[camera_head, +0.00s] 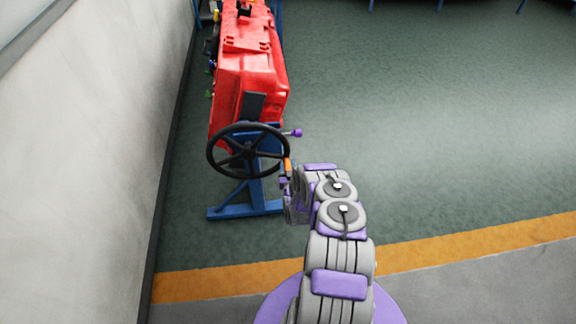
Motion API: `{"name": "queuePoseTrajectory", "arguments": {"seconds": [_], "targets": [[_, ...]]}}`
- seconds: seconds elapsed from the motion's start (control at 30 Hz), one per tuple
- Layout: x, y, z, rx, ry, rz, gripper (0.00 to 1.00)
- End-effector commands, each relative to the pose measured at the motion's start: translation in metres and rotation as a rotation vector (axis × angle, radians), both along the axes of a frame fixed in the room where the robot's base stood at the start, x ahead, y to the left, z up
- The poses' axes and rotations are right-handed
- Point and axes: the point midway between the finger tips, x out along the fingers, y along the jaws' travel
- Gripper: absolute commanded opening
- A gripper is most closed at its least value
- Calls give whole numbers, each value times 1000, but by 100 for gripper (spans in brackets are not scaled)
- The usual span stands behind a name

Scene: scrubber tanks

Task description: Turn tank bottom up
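A red tank (250,75) is mounted lengthwise on a blue stand (257,193) along the left wall. A black spoked handwheel (248,150) is at the tank's near end, in front of the stand. A short pin with a purple knob (295,133) sticks out to the right just behind the wheel. My arm reaches forward from the bottom, and my gripper (286,186) is at its far end, just right of the stand and below right of the wheel. It is small and partly hidden by my arm, so its fingers and any contact are unclear.
A pale wall (90,150) runs along the left, close to the tank and stand. An orange floor stripe (480,245) crosses in front of the stand. The green floor (430,130) to the right is clear. Blue legs of other stands (440,5) show at the top edge.

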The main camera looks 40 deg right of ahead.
Motion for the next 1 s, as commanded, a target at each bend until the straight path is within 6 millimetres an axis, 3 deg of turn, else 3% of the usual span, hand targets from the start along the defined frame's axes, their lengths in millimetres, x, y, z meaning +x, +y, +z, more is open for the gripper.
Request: {"name": "queuePoseTrajectory", "arguments": {"seconds": [0.07,0.4,1.0], "targets": [[0,1,1,-1,0,0,33],[0,0,0,2,-1,2,1],[1,-2,7,-33,19,3,0]]}}
